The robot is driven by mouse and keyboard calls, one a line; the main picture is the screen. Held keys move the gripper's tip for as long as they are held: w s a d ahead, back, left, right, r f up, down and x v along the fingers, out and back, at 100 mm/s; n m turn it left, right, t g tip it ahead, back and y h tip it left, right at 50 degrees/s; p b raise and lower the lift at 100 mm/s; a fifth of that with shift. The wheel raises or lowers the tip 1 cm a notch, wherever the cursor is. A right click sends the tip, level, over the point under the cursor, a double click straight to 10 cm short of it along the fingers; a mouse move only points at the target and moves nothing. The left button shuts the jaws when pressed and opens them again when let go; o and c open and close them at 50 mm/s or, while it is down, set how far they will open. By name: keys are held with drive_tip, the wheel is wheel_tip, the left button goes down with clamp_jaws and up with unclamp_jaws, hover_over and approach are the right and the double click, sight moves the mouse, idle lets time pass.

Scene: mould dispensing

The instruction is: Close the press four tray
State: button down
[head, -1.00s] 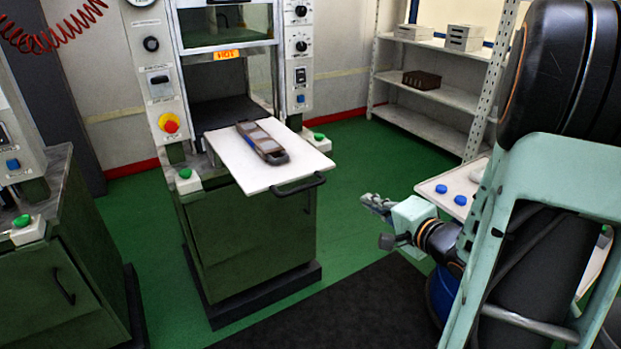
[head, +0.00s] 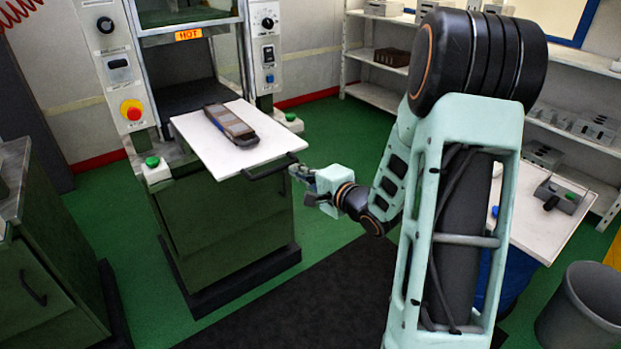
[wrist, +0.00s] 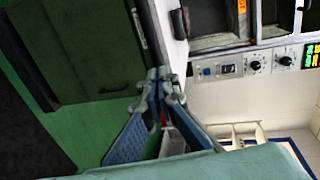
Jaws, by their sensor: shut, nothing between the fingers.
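The white press tray (head: 207,148) sticks out of the press below the HOT sign. A black bar handle (head: 271,167) is on its front edge, and a dark mould with lighter panels (head: 231,125) lies on it. My gripper (head: 298,172) is shut and empty, just right of the handle's right end. I cannot tell whether they touch.
The press's green cabinet (head: 225,220) stands under the tray. A green button (head: 152,162) and red knob (head: 132,110) sit left of the opening. A table (head: 540,215) and grey bin (head: 585,305) are at the right. Shelves line the back wall.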

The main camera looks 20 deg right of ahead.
drive_tip(key=shift+x, duration=0.8)
drive_tip(key=shift+w, duration=0.1)
